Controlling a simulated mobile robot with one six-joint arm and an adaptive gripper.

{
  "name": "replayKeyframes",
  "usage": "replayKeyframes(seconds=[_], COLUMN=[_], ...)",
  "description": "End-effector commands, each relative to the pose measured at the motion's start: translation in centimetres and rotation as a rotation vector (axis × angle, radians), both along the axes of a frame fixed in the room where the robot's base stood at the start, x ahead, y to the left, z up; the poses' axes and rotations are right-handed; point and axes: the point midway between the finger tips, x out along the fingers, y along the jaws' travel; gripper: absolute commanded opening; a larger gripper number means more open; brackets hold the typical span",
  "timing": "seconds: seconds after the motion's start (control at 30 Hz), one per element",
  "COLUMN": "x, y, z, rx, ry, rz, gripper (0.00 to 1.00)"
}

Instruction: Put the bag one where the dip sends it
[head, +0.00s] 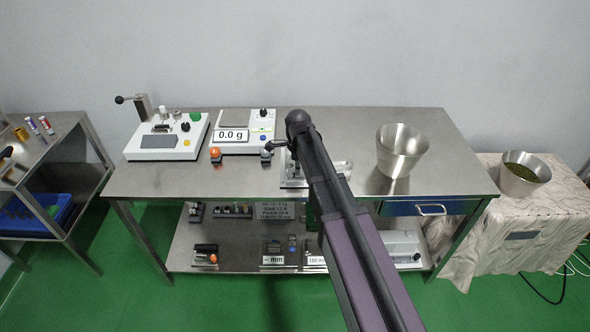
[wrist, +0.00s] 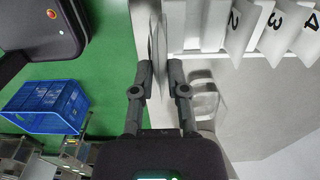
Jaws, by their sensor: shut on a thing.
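In the wrist view my gripper (wrist: 159,82) is closed on a thin pale sheet (wrist: 155,38) seen nearly edge-on between and beyond the fingertips. It looks like a bag, likely bag one, but no number shows on it. White bags marked 2 (wrist: 234,25), 3 (wrist: 273,30) and 4 (wrist: 308,38) hang in a row at the upper right, apart from my fingers. No dip is clearly identifiable in either view.
The steel table (head: 350,123) bears a scale reading 0.0 g (head: 240,136), a white device with buttons (head: 170,142) and a steel bucket (head: 400,150). A bucket of green leaves (head: 522,178) stands right. A blue crate (wrist: 46,106) shows left in the wrist view.

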Motion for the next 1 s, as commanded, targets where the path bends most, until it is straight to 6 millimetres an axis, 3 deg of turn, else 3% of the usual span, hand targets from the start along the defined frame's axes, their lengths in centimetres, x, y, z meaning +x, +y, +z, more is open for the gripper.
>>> replayKeyframes(seconds=[0.03,0.2,0.67,0.83,1.0], x=[1.2,2.7,3.0,4.4,4.1], y=[0.3,0.6,0.6,0.9,0.9], z=[-0.1,-0.3,-0.3,-0.4,-2.1], rx=[0.0,0.0,0.0,0.0,0.0], ry=[0.0,0.0,0.0,0.0,0.0], rz=[0.0,0.0,0.0,0.0,0.0], gripper=[0.08,0.08,0.08,0.08,0.08])
